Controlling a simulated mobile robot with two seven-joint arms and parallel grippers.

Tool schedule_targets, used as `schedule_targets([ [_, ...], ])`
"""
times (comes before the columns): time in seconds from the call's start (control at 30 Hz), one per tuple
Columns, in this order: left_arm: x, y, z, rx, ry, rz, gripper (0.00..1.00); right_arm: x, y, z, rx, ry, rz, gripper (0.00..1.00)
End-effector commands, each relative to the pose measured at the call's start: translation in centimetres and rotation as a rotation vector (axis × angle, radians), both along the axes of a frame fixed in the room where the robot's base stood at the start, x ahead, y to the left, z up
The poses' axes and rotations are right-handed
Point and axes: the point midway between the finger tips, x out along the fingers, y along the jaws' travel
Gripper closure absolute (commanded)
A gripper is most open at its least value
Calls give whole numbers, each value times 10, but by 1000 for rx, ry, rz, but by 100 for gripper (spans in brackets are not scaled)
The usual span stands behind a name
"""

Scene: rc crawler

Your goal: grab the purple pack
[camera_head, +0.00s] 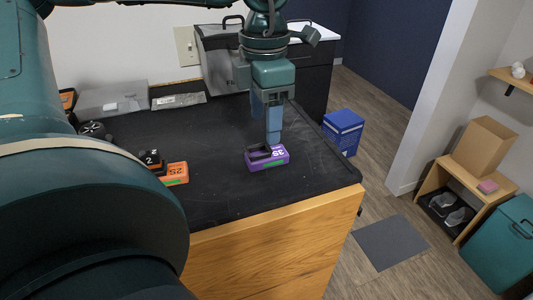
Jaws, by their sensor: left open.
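The purple pack (279,158) lies on the black table mat near the right front part of the table. It has a white marking, a green strip low on its front side and a dark part on top. My left gripper (267,133) points down with blue fingers just above and slightly behind the pack. It is open and holds nothing. I cannot tell whether a fingertip touches the pack. My right gripper is not in view.
An orange pack (176,171) with a black block (150,158) beside it lies to the left on the mat. A grey box (112,98), a flat silver packet (179,100) and a wheel (92,129) lie further back. A blue box (343,132) stands beyond the table's right edge.

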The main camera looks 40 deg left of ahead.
Motion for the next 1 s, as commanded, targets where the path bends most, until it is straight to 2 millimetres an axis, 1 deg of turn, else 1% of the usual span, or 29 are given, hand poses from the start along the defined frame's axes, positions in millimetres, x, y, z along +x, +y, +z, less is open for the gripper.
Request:
schedule_targets([
  [0.03,-1,0,-7,-3,4,0,40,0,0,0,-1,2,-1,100],
  [0.1,-1,0,-13,-1,2,0,40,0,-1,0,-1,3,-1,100],
  [0.27,-2,0,-23,-4,2,0,40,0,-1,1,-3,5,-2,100],
  [0.43,-8,0,-47,-5,5,-1,40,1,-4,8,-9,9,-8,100],
  [0.5,-7,1,-58,-3,4,2,40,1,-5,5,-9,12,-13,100],
  [0.6,-7,1,-67,-3,1,2,40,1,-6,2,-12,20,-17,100],
  [0.87,-7,1,-69,-2,-1,2,40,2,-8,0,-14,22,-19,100],
  [1.0,-6,1,-69,-2,-1,2,51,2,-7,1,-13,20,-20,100],
])
